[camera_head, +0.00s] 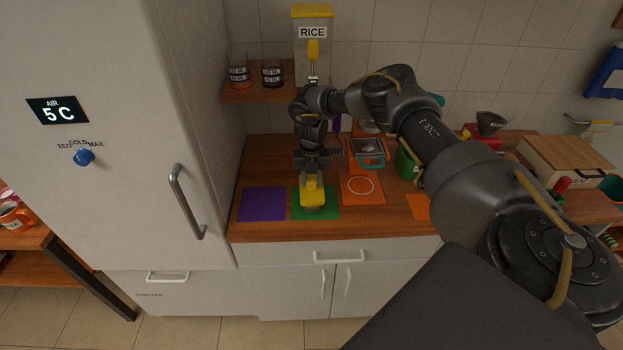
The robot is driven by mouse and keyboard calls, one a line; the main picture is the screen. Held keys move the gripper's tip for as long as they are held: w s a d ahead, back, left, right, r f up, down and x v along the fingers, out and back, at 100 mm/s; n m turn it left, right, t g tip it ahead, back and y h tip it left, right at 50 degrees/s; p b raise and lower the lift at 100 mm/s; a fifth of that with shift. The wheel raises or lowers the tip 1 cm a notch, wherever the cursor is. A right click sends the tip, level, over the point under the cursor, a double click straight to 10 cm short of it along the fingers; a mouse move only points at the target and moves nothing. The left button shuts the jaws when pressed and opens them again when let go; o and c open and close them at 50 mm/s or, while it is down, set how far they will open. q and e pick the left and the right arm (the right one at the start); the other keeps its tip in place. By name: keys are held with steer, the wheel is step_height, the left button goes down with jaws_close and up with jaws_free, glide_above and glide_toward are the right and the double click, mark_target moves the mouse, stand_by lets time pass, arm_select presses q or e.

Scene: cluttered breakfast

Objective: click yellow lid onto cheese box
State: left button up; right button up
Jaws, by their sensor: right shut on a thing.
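My right gripper (312,178) reaches down over the green mat (299,206) on the counter, fingers pointing down. It is shut on the yellow lid (312,195), which shows just below the fingers. A small greyish shape (316,211) shows under the front edge of the lid, on the green mat; it may be the cheese box, mostly hidden. I cannot tell whether the lid is seated on it or only held against it. My left gripper is not in view.
A purple mat (262,204) lies empty to the left, next to the fridge (130,130). An orange mat with a white ring (361,189) lies to the right. A teal-and-orange container (369,158) stands behind it. A rice dispenser (313,50) stands at the back.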

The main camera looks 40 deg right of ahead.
mark_target(311, 179)
steer(key=shift+f, duration=0.3)
steer(key=o, duration=1.2)
steer(key=shift+o, duration=0.2)
step_height(311, 179, up, 6)
steer(key=b, duration=0.2)
steer(key=shift+r+b, duration=0.15)
steer(key=shift+b, duration=0.15)
steer(key=shift+r, duration=0.6)
